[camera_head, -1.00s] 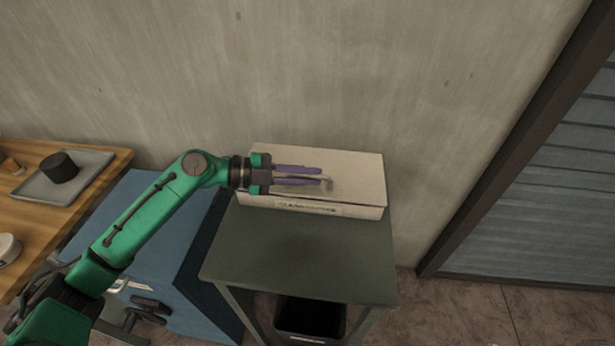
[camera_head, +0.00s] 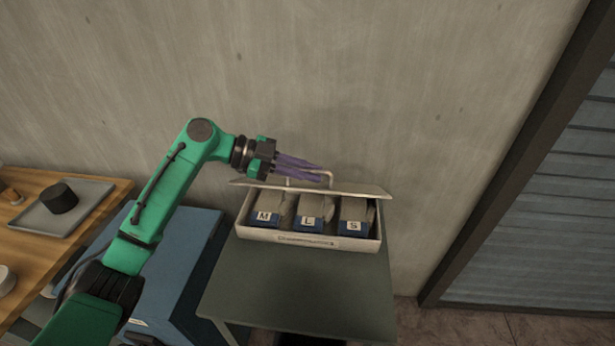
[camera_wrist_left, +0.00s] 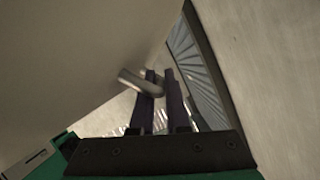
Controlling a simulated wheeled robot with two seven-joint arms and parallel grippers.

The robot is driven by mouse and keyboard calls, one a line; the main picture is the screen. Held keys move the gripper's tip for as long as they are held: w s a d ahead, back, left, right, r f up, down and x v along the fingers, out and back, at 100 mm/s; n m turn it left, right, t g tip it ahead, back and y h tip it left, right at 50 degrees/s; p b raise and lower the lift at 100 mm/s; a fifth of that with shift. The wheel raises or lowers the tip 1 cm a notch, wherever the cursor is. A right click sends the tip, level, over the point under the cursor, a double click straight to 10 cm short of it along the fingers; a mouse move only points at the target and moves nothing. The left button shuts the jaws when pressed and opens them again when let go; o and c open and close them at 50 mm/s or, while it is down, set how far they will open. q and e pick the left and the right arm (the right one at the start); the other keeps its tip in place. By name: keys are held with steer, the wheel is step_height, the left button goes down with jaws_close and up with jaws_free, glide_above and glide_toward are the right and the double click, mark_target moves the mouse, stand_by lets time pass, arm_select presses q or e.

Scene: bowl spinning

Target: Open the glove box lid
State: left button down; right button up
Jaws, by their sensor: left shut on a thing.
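Inside are blue glove packs labelled M (camera_head: 265,216), L (camera_head: 308,221) and S (camera_head: 353,226). My left gripper (camera_head: 322,172), with purple fingers, is above the lid and shut on the lid's metal handle (camera_head: 329,179). In the left wrist view the handle (camera_wrist_left: 140,83) is at the fingers, beside the pale lid (camera_wrist_left: 80,60). My right gripper is not in view.
The green table (camera_head: 290,285) is clear in front of the box. A blue cabinet (camera_head: 180,270) stands to its left. A wooden table (camera_head: 105,205) with a grey tray (camera_head: 35,218) and a dark round object (camera_head: 58,197) is at far left. The wall is behind the box.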

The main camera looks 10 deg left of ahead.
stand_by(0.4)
arm_select(q)
steer(key=c, duration=1.2)
jaws_free()
steer(key=shift+a+r, duration=0.1)
steer(key=shift+a, duration=0.25)
step_height(320, 180, up, 5)
steer(key=b, duration=0.5)
glide_above(246, 181)
steer(key=shift+f, duration=0.2)
steer(key=shift+r+p, duration=0.15)
steer(key=shift+p, duration=0.15)
